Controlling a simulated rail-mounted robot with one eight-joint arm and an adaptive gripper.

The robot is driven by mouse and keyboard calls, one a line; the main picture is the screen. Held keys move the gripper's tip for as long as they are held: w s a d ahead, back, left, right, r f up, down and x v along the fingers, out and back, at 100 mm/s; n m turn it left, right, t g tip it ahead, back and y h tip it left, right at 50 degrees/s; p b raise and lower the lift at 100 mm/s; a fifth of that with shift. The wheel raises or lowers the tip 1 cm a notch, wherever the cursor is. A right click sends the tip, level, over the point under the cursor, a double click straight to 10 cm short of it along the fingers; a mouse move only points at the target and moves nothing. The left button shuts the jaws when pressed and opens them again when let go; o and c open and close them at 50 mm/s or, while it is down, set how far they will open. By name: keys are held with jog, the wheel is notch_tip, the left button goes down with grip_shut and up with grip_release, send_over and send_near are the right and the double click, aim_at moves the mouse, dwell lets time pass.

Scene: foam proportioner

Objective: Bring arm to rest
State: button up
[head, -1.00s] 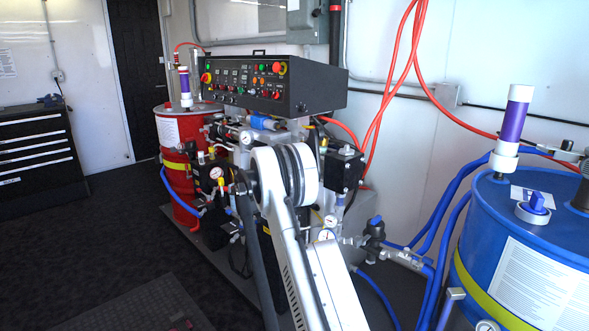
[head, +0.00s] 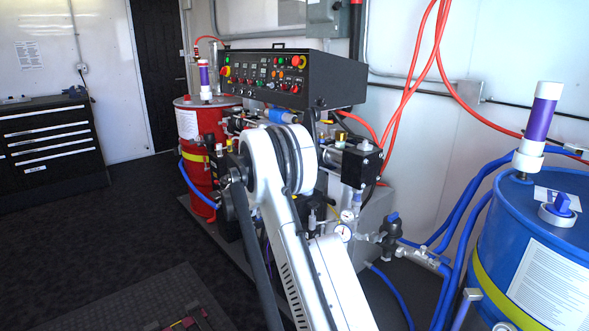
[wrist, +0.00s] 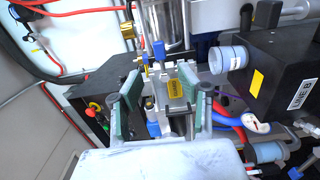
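My gripper (wrist: 165,102) shows in the wrist view with its two green-padded fingers spread apart. Nothing is clearly held between them; fittings and a yellow label of the machine show in the gap, and I cannot tell how near these are. In the head view my white arm rises from the bottom middle, bent at a large joint in front of the proportioner machine. My gripper is hidden there behind the arm. The proportioner's black control panel (head: 285,78) stands above and behind the joint; it also shows tilted in the wrist view (wrist: 98,105).
A red drum (head: 200,125) stands left of the machine and a blue drum (head: 540,240) at the right, with blue hoses (head: 455,225) between. Red hoses (head: 410,85) hang on the wall. A black drawer cabinet (head: 50,140) stands far left. The dark floor at left is largely clear.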

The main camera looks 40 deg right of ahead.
dwell(0.6)
jog(key=s+a+r+t+y+p, duration=0.2)
jog(key=s+a+r+y, duration=0.2)
jog(key=s+a+r, duration=0.55)
jog(key=s+a+r+t+y+p, duration=0.3)
jog(key=s+a+r+y, duration=0.15)
jog(key=a, duration=0.95)
jog(key=s+a+f+t+y+p, duration=0.1)
jog(key=s+a+y, duration=0.3)
jog(key=s+a, duration=0.8)
jog(key=s+a+f+t+y+p, duration=0.1)
jog(key=s+a+y, duration=0.4)
jog(key=s+a, duration=0.8)
jog(key=f+p, duration=0.1)
jog(key=p, duration=0.1)
jog(key=shift+s+a+n+t+p, duration=0.15)
jog(key=shift+n+t+p, duration=0.15)
jog(key=shift+t, duration=0.1)
jog(key=shift+f+y, duration=0.1)
jog(key=shift+y, duration=0.15)
